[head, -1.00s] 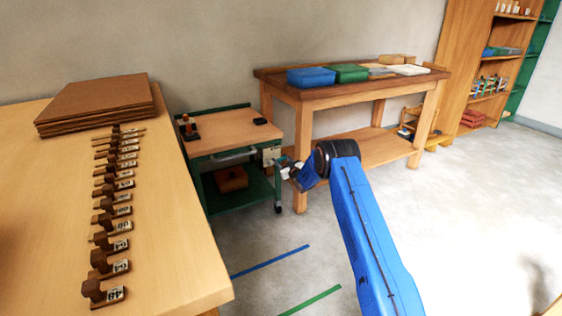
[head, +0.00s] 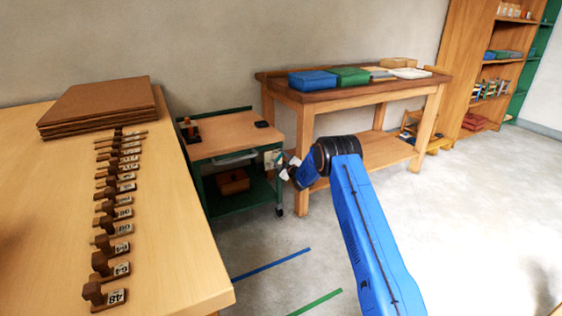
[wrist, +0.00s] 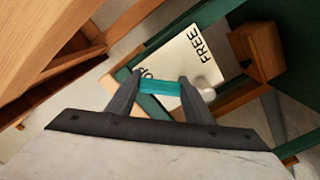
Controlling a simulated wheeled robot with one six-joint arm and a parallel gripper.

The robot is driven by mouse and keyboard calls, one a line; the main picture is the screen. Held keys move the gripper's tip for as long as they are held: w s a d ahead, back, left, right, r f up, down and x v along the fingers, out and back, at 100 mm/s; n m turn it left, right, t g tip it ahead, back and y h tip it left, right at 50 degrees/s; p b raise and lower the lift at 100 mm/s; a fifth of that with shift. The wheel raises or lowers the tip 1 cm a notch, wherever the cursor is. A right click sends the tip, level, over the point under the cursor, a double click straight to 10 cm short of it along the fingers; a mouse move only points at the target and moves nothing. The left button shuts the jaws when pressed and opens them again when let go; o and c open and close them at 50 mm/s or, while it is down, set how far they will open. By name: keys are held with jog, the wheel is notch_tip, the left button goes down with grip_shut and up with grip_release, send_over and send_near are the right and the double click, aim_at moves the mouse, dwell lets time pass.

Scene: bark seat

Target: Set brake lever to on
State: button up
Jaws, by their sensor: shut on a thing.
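A green-framed trolley with a wooden top (head: 230,138) stands against the back wall in the head view. A white plate (head: 272,159) is on its right side. In the wrist view the plate (wrist: 186,68) shows the word FREE and another word partly hidden by my gripper. My gripper (wrist: 160,88) is shut on a teal bar in front of the plate, apparently the brake lever (wrist: 160,88). In the head view my gripper (head: 285,166) is at the trolley's right side, too small to show the lever. A pale rounded knob (wrist: 205,89) lies just right of the fingers.
A wooden table (head: 60,215) with a row of numbered wooden blocks is at left. A workbench (head: 355,95) with coloured cloths stands right of the trolley, close to my arm. A wooden box (head: 233,181) sits on the trolley's lower shelf. Floor at right is clear.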

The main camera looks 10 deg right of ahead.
jog(key=shift+s+a+r+n, duration=0.15)
jog(key=shift+a+r+n, duration=0.3)
jog(key=shift+n, duration=0.55)
jog(key=n, duration=0.1)
jog(key=a, duration=0.1)
jog(key=n, duration=0.1)
jog(key=shift+s+a+r+n, duration=0.25)
jog(key=shift+r+n, duration=0.05)
jog(key=n, duration=0.1)
jog(key=a+n, duration=0.1)
jog(key=shift+s+a+r+n, duration=0.2)
jog(key=shift+s+a+n, duration=0.1)
jog(key=shift+n, duration=0.1)
jog(key=shift+s+a+n, duration=0.1)
jog(key=shift+a+n, duration=0.3)
jog(key=shift+n, duration=0.3)
jog(key=o, duration=1.5)
jog(key=shift+a, duration=0.1)
